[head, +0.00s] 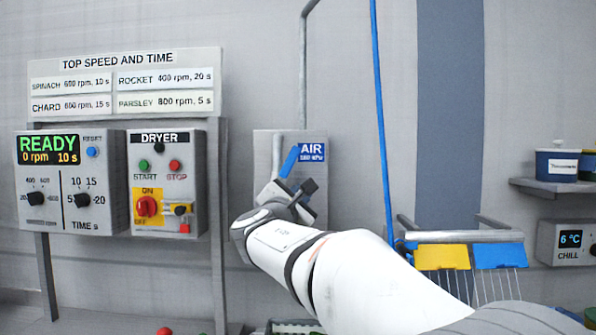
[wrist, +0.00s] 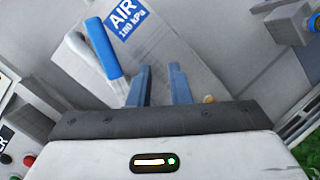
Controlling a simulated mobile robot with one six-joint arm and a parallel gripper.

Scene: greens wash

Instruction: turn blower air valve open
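The blower air valve has a blue lever handle (head: 289,161) on a grey wall panel, beside a blue AIR label (head: 312,152). In the wrist view the blue handle (wrist: 104,48) slants at upper left, below the AIR label (wrist: 126,18). My gripper (head: 300,190) is in front of the panel's lower part in the head view, hiding some of it. In the wrist view my gripper (wrist: 160,68) is open, with a visible gap between its two fingers. The handle lies left of the left finger, not between the fingers. Whether they touch is unclear.
The dryer control box (head: 166,183) and READY display box (head: 70,182) stand to the left. A blue hose (head: 382,120) hangs right of the panel. Yellow (head: 442,257) and blue (head: 498,255) tagged racks are at right, near a CHILL box (head: 568,249).

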